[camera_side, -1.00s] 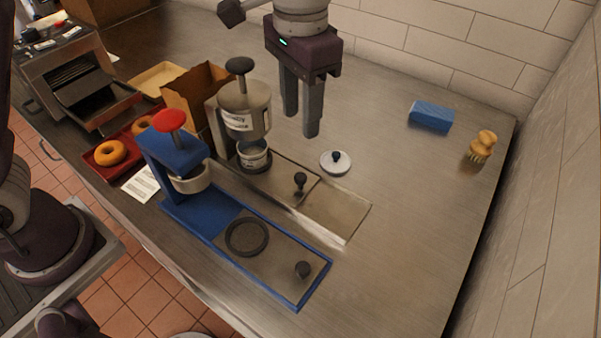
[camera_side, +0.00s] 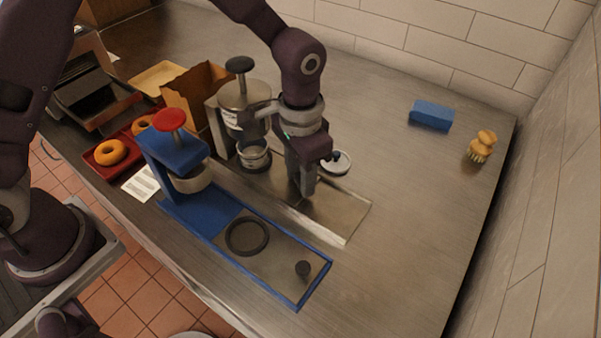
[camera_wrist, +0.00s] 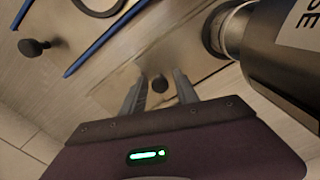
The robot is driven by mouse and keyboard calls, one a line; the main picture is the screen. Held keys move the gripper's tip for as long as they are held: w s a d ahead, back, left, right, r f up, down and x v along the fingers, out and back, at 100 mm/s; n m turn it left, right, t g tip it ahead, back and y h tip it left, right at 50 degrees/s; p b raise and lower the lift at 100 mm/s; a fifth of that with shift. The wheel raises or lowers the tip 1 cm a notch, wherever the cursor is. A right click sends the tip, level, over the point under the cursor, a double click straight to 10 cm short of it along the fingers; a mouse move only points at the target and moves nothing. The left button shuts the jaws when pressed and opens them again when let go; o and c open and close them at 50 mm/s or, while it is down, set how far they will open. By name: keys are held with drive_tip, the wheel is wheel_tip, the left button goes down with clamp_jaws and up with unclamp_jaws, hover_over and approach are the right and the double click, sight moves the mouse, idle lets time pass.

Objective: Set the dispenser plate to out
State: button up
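The dispenser plate (camera_side: 266,180) is a flat steel slide in a track in front of the steel dispenser (camera_side: 232,103). Its inner end lies by the cup under the dispenser. The outer part of the track (camera_side: 345,216) is bare. My gripper (camera_side: 306,192) is low over the plate and hides its knob in the side view. In the wrist view, the dark knob (camera_wrist: 159,84) sits between the fingertips of my gripper (camera_wrist: 160,78), with gaps visible on both sides. The fingers are open. The labelled dispenser cylinder (camera_wrist: 275,45) is at the right there.
A blue press (camera_side: 178,155) with its own knobbed plate (camera_side: 280,257) stands nearer the camera, beside the dispenser. A blue block (camera_side: 431,115) and a brush (camera_side: 482,147) lie farther right.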

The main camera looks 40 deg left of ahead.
clamp_jaws()
idle(1.2)
